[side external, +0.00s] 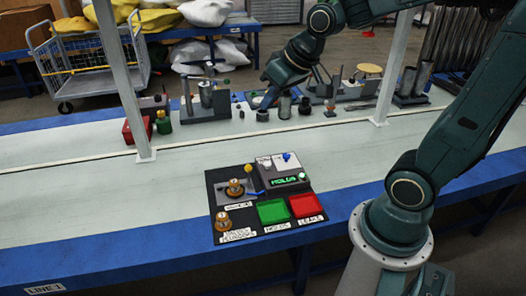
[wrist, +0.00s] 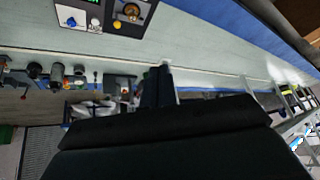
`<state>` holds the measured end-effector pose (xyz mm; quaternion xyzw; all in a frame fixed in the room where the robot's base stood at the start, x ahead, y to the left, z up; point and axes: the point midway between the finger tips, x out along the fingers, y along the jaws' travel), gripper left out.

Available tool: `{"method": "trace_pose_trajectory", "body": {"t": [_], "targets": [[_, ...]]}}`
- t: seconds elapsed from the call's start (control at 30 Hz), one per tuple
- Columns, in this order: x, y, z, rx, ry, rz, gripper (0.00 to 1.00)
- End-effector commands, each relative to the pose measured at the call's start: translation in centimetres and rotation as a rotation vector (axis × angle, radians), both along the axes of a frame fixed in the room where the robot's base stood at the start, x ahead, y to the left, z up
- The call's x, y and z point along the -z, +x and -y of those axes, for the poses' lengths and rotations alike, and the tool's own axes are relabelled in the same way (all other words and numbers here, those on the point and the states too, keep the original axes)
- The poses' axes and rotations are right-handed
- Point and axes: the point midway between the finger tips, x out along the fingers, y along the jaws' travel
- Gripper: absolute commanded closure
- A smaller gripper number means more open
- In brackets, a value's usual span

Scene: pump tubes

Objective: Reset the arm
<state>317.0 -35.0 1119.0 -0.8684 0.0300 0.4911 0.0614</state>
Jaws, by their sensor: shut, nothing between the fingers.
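My gripper (side external: 264,99) is held raised above the far part of the bench, well away from the black work board (side external: 215,190). In the wrist view its dark fingers (wrist: 158,78) are together with nothing between them. The board carries a brass-coloured part (side external: 235,187) on its upper left and another brass-coloured part (side external: 222,219) at its lower left label. A green tray (side external: 272,211) and a red tray (side external: 306,205) lie side by side at its front, and both look empty. A grey box with a green lit display (side external: 286,180) sits behind them.
Several fixtures and dark cylinders (side external: 284,107) stand along the back of the bench, beneath my gripper in the picture. White posts (side external: 125,80) rise from the bench. The bench left of the board is clear.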

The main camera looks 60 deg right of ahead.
Motion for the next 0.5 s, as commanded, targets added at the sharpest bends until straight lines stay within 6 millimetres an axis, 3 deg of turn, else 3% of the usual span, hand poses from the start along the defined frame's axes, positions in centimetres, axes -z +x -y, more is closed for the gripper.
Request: {"method": "trace_pose_trajectory", "body": {"t": [0.2, 0.5], "targets": [[-1.8, -4.8, -1.9, -0.049, -0.035, -0.013, 1.0], [-2.6, -11.1, -3.3, -0.097, -0.066, -0.035, 1.0]]}}
